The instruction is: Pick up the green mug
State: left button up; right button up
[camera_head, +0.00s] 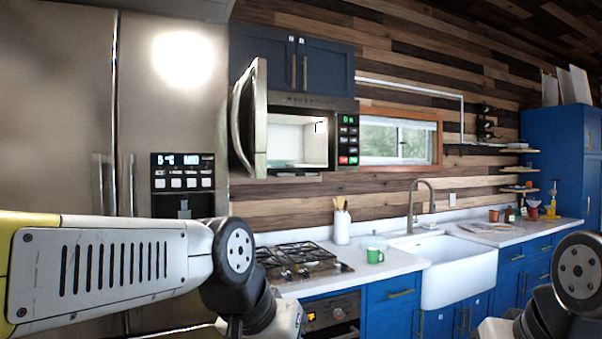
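A green mug (375,255) stands upright on the white counter, between the gas hob and the white sink, with its handle toward the right. My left arm reaches in from the left, and its wrist end is at the lower middle, left of and nearer than the mug. My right arm shows only partly at the lower right corner. The fingers of both grippers are outside the picture, so nothing shows in their grasp. No part of either arm touches the mug.
A gas hob (303,260) lies left of the mug and a white sink (460,268) with a tall tap (411,205) lies right. A white utensil holder (342,226) stands behind. The microwave (300,135) above has its door open. Counter around the mug is mostly clear.

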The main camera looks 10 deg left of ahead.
aim_at(374, 253)
jog(key=i+l+u, duration=0.35)
jog(key=i+l, duration=0.6)
jog(key=i, duration=0.45)
jog(key=i+l+u, duration=0.35)
jog(key=i+l, duration=0.9)
jog(key=l, duration=0.1)
